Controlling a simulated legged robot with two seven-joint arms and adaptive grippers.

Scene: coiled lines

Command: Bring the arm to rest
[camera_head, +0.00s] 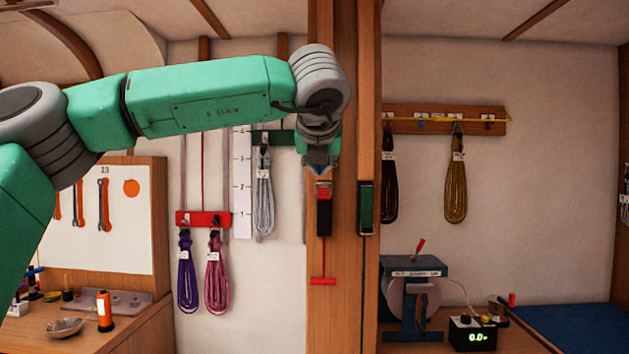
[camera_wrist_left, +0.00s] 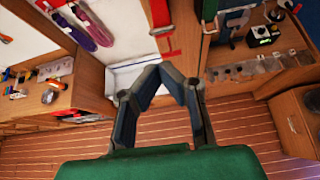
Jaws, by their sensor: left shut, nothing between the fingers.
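My left arm, green with grey joints, comes in from the left of the head view and reaches across to the wooden post. Its left gripper (camera_head: 321,166) hangs below the grey wrist joint, in front of the post and mostly hidden by the wrist. In the left wrist view the dark fingers of this gripper (camera_wrist_left: 167,70) meet at their tips, shut and holding nothing. The fingers show above the floor and a white tray (camera_wrist_left: 130,78), apart from anything visible. My right gripper is in neither view.
A red-handled tool (camera_head: 323,210) and a green case (camera_head: 366,208) hang on the post. A red rack (camera_head: 203,219) holds purple (camera_head: 187,275) and pink coils (camera_head: 217,275). A grey coil (camera_head: 264,195) hangs behind the arm. A blue winding machine (camera_head: 415,290) stands at right.

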